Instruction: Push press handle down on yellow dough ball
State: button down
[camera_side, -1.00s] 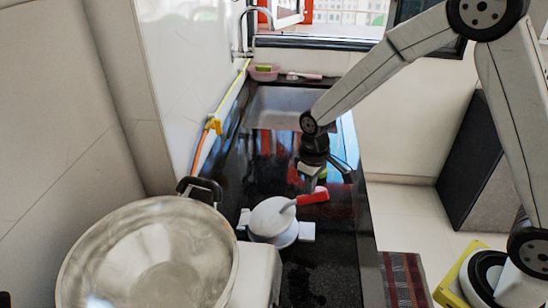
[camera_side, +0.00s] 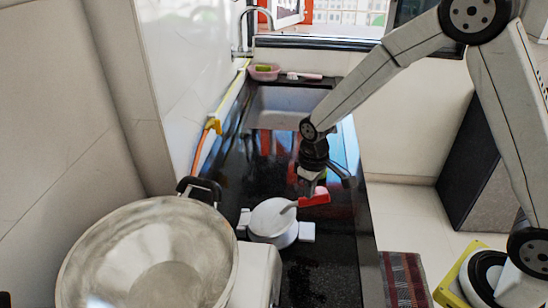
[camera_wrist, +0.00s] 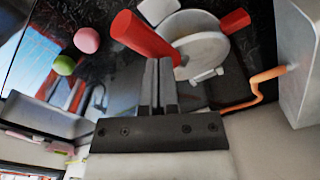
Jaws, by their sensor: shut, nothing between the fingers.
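The press (camera_side: 272,222) is a white round device on the dark counter, with its lid lying nearly level on the base in the side view. It also shows in the wrist view (camera_wrist: 205,55). Its red handle (camera_side: 315,199) points right, and a thick red bar (camera_wrist: 143,38) shows close to my fingers in the wrist view. My gripper (camera_side: 309,190) is shut and empty, pointing down right at the handle; it seems to touch it, but contact is not clear. My fingertips (camera_wrist: 158,66) sit beside the red bar. No yellow dough ball shows; the closed press may hide it.
A pink ball (camera_wrist: 87,40) and a green ball (camera_wrist: 64,65) lie on the counter. A large metal pot (camera_side: 150,260) stands at the left of the press. The sink (camera_side: 285,105) is behind, and an orange hose (camera_side: 200,150) runs along the wall.

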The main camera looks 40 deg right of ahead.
aim_at(309, 201)
jog(key=shift+f, duration=2)
dwell(2.4)
jog(key=shift+r, duration=0.1)
dwell(0.4)
jog(key=shift+r, duration=3.4)
jog(key=shift+s+d+r, duration=0.2)
jog(key=shift+s+r, duration=0.05)
jog(key=shift+s, duration=0.2)
jog(key=s+d+r+m+t, duration=0.1)
jog(key=s+d, duration=0.1)
jog(key=s, duration=0.4)
jog(key=s+d+r+m+t, duration=0.1)
jog(key=s+m, duration=0.1)
jog(key=s, duration=0.4)
jog(key=shift+s+d+r+t, duration=0.15)
jog(key=shift+d+r+t, duration=0.15)
jog(key=shift+d, duration=0.1)
